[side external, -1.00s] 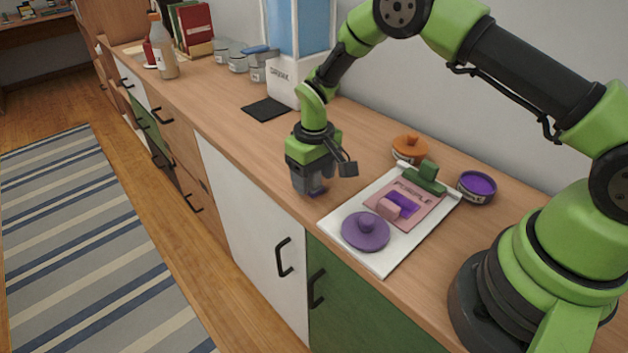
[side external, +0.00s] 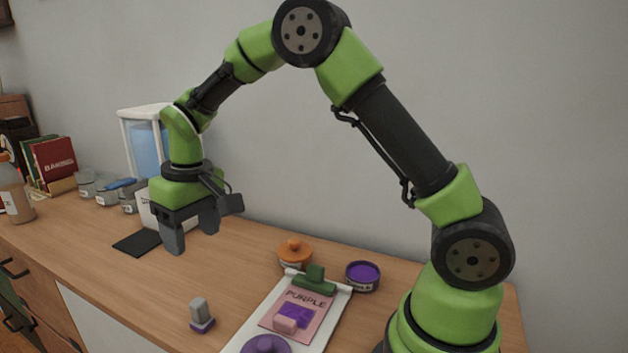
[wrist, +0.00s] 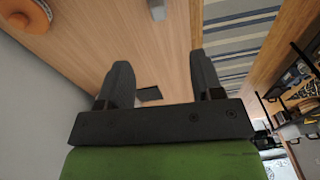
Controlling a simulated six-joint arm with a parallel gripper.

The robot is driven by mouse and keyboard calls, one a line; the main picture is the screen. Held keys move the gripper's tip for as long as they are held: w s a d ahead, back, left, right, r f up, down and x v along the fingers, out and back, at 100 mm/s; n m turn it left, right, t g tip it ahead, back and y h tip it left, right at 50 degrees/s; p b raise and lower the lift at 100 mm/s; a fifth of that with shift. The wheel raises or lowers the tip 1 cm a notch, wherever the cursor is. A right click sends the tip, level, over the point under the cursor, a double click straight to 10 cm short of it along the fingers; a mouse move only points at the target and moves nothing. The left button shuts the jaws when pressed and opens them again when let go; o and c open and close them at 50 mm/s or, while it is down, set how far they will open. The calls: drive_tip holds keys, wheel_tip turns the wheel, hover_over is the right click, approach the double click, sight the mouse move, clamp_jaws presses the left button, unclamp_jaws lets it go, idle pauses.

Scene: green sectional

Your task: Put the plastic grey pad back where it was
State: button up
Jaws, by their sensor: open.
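A small block with a grey upper part and a purple base (side external: 201,316) stands upright on the wooden counter, left of the white tray. It looks like the grey pad; a grey piece (wrist: 157,9) at the top edge of the wrist view appears to be the same block. My gripper (side external: 191,238) is open and empty, raised above the counter and clear of the block. Its two dark fingers also show apart in the wrist view (wrist: 160,72). A flat dark mat (side external: 137,243) lies on the counter by the white dispenser and shows between the fingers in the wrist view (wrist: 149,94).
An orange lidded pot (side external: 294,254) and purple pot (side external: 362,275) stand behind. Jars and a bottle (side external: 14,195) are left.

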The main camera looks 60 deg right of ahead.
drive_tip(key=s+r+m+t+y, duration=0.1)
drive_tip(key=s+r+m+t, duration=0.15)
drive_tip(key=s+r, duration=0.85)
drive_tip(key=s+r+t, duration=0.1)
drive_tip(key=s+t, duration=0.2)
drive_tip(key=s, duration=0.8)
drive_tip(key=shift+r+m+y, duration=0.3)
drive_tip(key=shift+r+m, duration=0.1)
drive_tip(key=shift+m, duration=0.05)
